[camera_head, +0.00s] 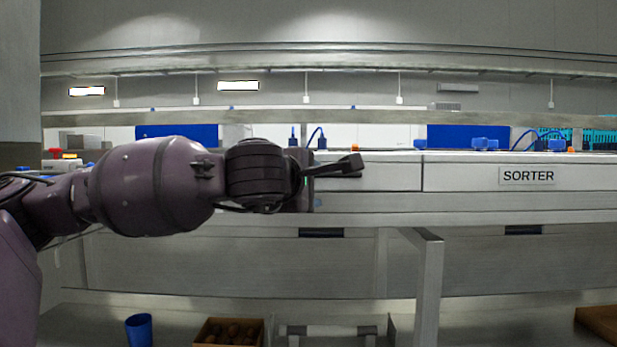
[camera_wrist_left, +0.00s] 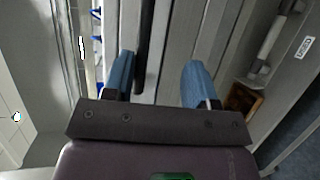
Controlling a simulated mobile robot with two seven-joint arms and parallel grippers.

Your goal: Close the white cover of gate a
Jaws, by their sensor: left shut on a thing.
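A long white front panel (camera_head: 395,178) of the sorter runs behind my left gripper (camera_head: 338,166) in the head view. I cannot tell for sure where gate a's white cover begins and ends on it. In the left wrist view, the blue fingers of my left gripper (camera_wrist_left: 160,80) stand apart, with a pale panel edge (camera_wrist_left: 168,55) between them, seemingly the white cover. A dark strip runs beside the left finger. My left gripper is shut on this piece. My wrist hides much of the contact in the head view. My right gripper is out of view.
A plate labelled SORTER (camera_head: 527,175) is at the right. Blue fittings (camera_head: 485,144) and cables line the ledge above. Below are a metal leg (camera_head: 428,290), a blue cup (camera_head: 139,330), and a brown box (camera_head: 203,332) with dark round items.

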